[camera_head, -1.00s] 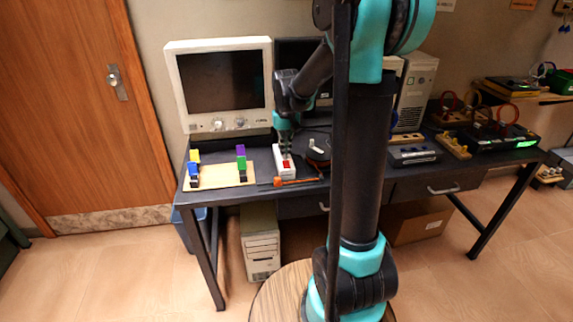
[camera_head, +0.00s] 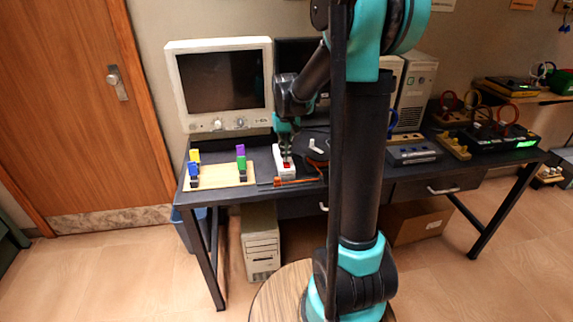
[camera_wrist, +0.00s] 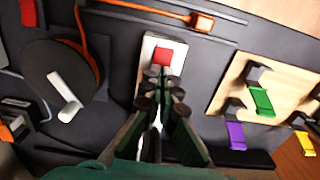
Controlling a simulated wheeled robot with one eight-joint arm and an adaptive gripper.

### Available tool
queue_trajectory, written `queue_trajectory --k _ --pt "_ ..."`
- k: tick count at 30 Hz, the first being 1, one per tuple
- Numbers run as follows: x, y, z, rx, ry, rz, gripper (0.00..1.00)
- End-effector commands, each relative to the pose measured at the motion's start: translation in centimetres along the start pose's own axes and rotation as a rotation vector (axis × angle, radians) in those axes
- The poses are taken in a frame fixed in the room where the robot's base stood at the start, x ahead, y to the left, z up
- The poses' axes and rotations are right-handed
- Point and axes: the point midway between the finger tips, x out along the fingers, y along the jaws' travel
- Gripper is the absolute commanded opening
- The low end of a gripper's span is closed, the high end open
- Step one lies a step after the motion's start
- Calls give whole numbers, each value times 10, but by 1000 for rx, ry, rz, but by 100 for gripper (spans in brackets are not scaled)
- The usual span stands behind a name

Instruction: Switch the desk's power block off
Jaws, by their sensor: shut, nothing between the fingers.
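The power block is a white strip with a red switch. In the head view the white block (camera_head: 283,162) lies on the dark desk (camera_head: 262,158), with its red switch (camera_head: 287,164) toward the front end. In the wrist view the block (camera_wrist: 149,49) shows ahead of the fingertips, and the red switch (camera_wrist: 163,56) is near its far end. My gripper (camera_wrist: 160,92) is shut and empty, pointing down over the block with its fingertips just short of the switch. The fingers hide the rest of the block. Whether the fingertips touch it cannot be told.
A black reel with a white handle (camera_wrist: 68,104) stands beside the block. An orange cable with a plug (camera_wrist: 201,21) lies along the desk's front edge. A wooden board (camera_head: 222,176) with coloured clips is on the other side. A monitor (camera_head: 220,82) stands behind.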

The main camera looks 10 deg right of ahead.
Motion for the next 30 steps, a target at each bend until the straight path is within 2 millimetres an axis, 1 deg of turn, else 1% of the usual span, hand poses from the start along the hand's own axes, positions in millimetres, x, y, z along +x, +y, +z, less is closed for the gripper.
queue_trajectory --k 20,23,30 --pt "9 0 0 0 0 0 0" --pt "7 0 0 0 0 0 0" --pt "-9 0 0 0 0 0 0"
